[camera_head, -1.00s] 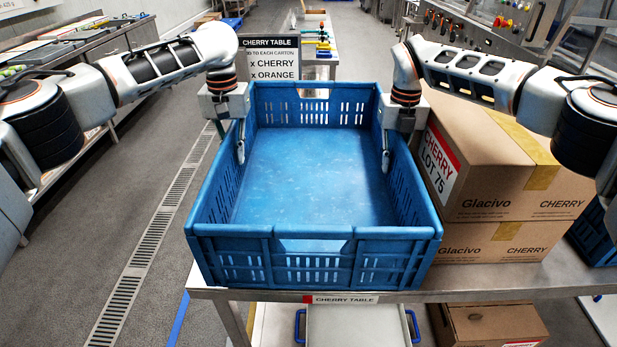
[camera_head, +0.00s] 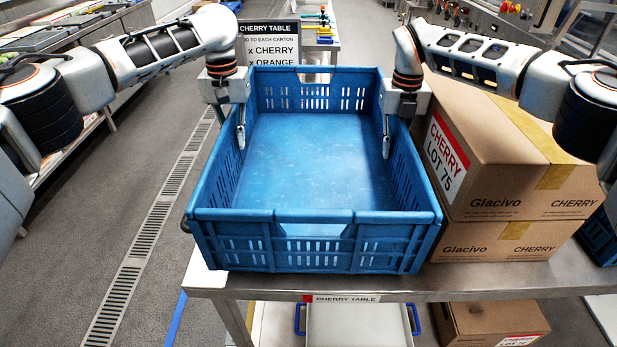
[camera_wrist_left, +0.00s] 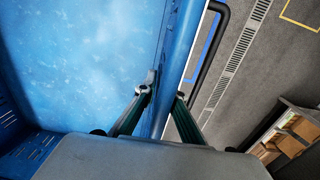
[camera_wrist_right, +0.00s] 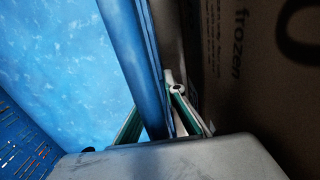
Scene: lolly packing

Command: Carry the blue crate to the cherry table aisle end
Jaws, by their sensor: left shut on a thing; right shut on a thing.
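The blue crate (camera_head: 315,216) is large and open-topped, and its visible floor is empty. It is at the end of the steel cherry table (camera_head: 470,290), above or on the top; I cannot tell if its base touches. My left gripper (camera_head: 241,135) is shut on the crate's left wall, with one finger inside and one outside, as the left wrist view (camera_wrist_left: 163,95) shows. My right gripper (camera_head: 386,140) is shut on the crate's right wall the same way, seen in the right wrist view (camera_wrist_right: 155,100). The crate looks about level.
Two stacked Glacivo cherry cartons (camera_head: 500,170) stand close against the crate's right side. A "CHERRY TABLE" sign (camera_head: 269,45) stands beyond the crate. Another carton (camera_head: 490,322) is below the tabletop. Open floor with a drain grate (camera_head: 140,245) lies to the left.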

